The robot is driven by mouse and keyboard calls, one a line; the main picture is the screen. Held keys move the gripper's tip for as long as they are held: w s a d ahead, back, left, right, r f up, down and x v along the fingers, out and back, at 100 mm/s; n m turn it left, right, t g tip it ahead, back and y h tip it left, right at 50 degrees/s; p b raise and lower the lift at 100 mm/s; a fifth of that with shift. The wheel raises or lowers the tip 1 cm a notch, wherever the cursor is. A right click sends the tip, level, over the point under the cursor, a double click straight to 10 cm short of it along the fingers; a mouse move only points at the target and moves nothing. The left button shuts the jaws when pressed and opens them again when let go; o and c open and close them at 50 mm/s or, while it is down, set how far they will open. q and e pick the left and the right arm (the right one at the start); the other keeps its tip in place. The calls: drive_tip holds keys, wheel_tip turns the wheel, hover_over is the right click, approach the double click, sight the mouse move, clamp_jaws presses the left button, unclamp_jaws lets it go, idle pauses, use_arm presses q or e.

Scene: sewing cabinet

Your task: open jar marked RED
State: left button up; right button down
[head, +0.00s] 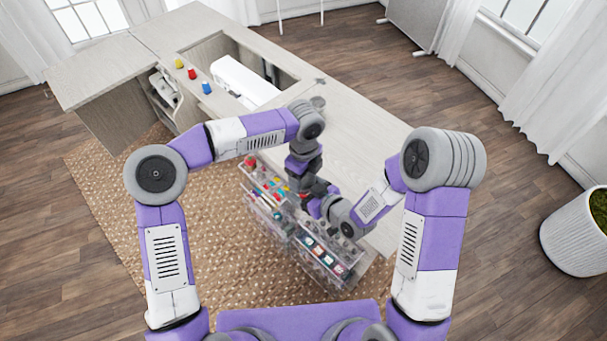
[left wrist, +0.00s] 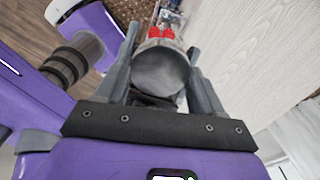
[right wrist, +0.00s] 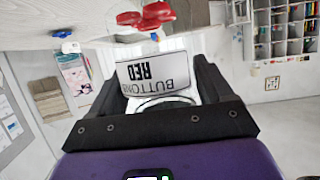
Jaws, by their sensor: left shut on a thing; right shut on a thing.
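The jar (right wrist: 150,72) has a white label reading BUTTONS RED, upside down in the right wrist view. It looks clear, with red buttons (right wrist: 150,14) at its far end. My right gripper (right wrist: 156,80) is shut around its side. In the left wrist view, a round grey lid (left wrist: 160,75) sits between the fingers of my left gripper (left wrist: 163,52), with red buttons beyond it. My left gripper (head: 306,180) comes down from above and is shut on the lid. The two grippers meet above the table's edge side, largely hiding the jar. I cannot tell whether lid and jar are apart.
Clear bins (head: 326,262) of small coloured goods hang on the cabinet's near side, below my grippers. The right part of the top is clear.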

use_arm(q)
drive_tip(key=n, duration=0.4)
drive_tip(key=shift+r, duration=0.25)
idle(0.4)
drive_tip(key=shift+r, duration=0.9)
